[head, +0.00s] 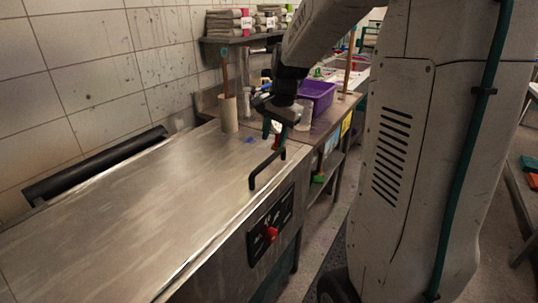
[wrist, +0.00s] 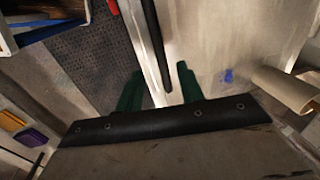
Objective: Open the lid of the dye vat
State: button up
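The dye vat's lid (head: 130,205) is a flat brushed-steel sheet and lies shut on the vat. A black bar handle (head: 266,170) stands up from its front right edge. My gripper (head: 273,136), with dark green fingers, is just above the handle's far end and points down. In the wrist view my gripper (wrist: 160,88) is open, with its fingers apart. There the handle (wrist: 152,40) runs down toward the gap between them. I cannot tell whether the fingers touch it. The lid (wrist: 215,40) fills the upper right of that view.
A black control panel with a red knob (head: 271,234) is on the vat's front. A beige cylinder (head: 229,114) stands beyond the lid, near a purple bin (head: 317,95). A black roller (head: 95,163) lies along the wall side. Floor shows to the right of the vat.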

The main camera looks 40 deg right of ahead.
aim_at(269, 158)
jog(key=f, duration=0.2)
jog(key=w+f, duration=0.1)
jog(key=f, duration=0.4)
jog(key=shift+w+a, duration=0.15)
jog(key=shift+a, duration=0.1)
jog(key=shift+c, duration=0.4)
grip_shut()
